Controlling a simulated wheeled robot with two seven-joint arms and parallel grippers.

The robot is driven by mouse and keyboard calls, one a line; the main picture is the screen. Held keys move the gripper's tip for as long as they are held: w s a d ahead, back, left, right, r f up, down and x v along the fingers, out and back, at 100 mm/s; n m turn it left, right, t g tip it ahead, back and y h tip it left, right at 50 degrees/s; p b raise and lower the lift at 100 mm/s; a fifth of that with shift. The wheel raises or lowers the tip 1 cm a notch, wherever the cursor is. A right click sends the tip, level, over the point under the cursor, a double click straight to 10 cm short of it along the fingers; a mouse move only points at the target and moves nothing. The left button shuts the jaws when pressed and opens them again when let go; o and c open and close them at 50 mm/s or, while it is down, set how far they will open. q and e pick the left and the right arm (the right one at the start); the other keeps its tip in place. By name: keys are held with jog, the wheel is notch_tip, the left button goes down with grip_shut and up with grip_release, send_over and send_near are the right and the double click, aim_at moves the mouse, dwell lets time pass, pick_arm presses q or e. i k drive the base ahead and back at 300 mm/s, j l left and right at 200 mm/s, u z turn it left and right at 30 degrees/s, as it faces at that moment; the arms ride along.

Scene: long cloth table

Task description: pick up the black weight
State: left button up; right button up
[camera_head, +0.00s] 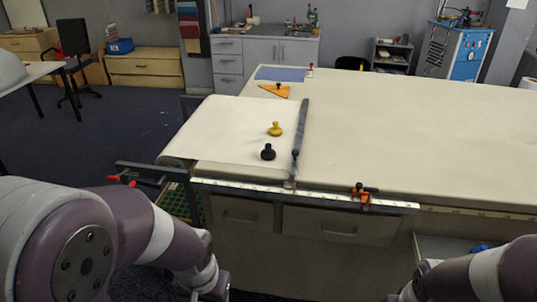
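The black weight (268,153) is a small dark knob-topped piece standing upright on the cream cloth near the table's front left. A similar yellow weight (275,129) stands just behind it and slightly to the right, apart from it. My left arm comes in from the lower left, and its end is low in front of the table, at the bottom of the view. My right arm shows at the lower right corner, also in front of the table. The fingertips of both grippers are outside the picture. Neither arm is near the black weight.
A dark metal bar (301,130) lies across the cloth (215,130) right of the weights. A metal rail with an orange clamp (361,196) runs along the table's front edge. An orange triangle (275,91) lies farther back. The right part of the table (430,130) is clear.

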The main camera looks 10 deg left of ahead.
aim_at(267, 153)
jog(key=i+j+z, duration=0.1)
jog(key=z, duration=0.4)
jog(key=i+j+z, duration=0.1)
jog(key=z, duration=0.4)
jog(key=i+j+z, duration=0.2)
jog(key=j, duration=0.65)
jog(key=i+j+z, duration=0.1)
jog(key=j+z, duration=0.15)
jog(key=j, duration=0.6)
jog(key=j+z, duration=0.2)
jog(key=j, duration=0.65)
